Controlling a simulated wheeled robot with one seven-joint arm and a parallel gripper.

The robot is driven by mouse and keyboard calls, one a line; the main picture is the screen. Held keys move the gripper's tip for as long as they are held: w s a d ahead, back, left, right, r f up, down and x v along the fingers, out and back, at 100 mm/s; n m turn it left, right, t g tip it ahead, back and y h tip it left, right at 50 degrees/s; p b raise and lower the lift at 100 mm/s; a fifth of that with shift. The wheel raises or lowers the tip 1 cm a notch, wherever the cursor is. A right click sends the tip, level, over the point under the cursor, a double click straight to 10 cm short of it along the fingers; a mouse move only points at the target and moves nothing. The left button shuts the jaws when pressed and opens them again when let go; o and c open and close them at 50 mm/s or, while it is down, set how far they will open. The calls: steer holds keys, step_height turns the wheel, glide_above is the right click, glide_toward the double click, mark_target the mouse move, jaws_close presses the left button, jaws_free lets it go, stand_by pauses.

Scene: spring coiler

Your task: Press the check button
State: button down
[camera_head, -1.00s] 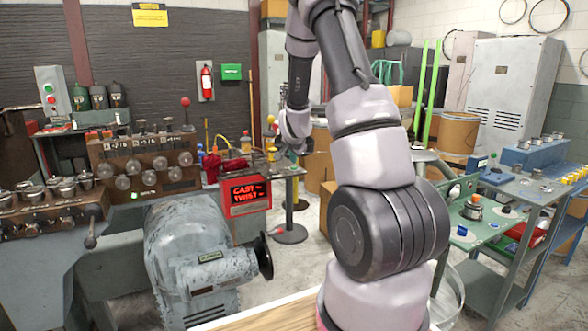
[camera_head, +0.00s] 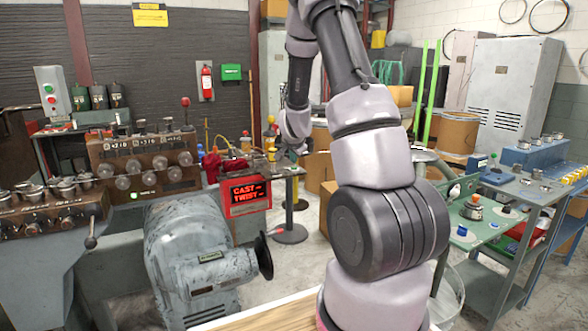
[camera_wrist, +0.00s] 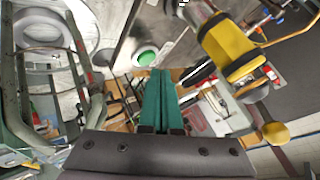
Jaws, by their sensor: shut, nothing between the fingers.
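In the wrist view, the two teal fingers of my gripper (camera_wrist: 160,76) lie side by side, shut with nothing between them. A round green button (camera_wrist: 146,57) in a pale ring shows just beyond the fingertips, slightly left of them. The fingers appear apart from it, but the gap is hard to judge. No label can be read, so I cannot tell whether this is the check button. In the head view my arm reaches toward the small table at the back, and its fingers are too small to make out.
A yellow and black fixture (camera_wrist: 228,45) stands right of the fingers in the wrist view, with a yellow knob (camera_wrist: 276,133) below. In the head view, a red-lit display (camera_head: 246,193) reads "CAST TWIST". A grey machine (camera_head: 200,255) stands in front, and a green workbench (camera_head: 490,228) at right.

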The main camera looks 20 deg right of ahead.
mark_target(293, 168)
steer(key=shift+f, duration=0.15)
stand_by(0.6)
steer(key=shift+f, duration=0.25)
steer(key=shift+f, duration=0.4)
stand_by(0.8)
steer(key=shift+r, duration=0.8)
steer(key=shift+r, duration=2.55)
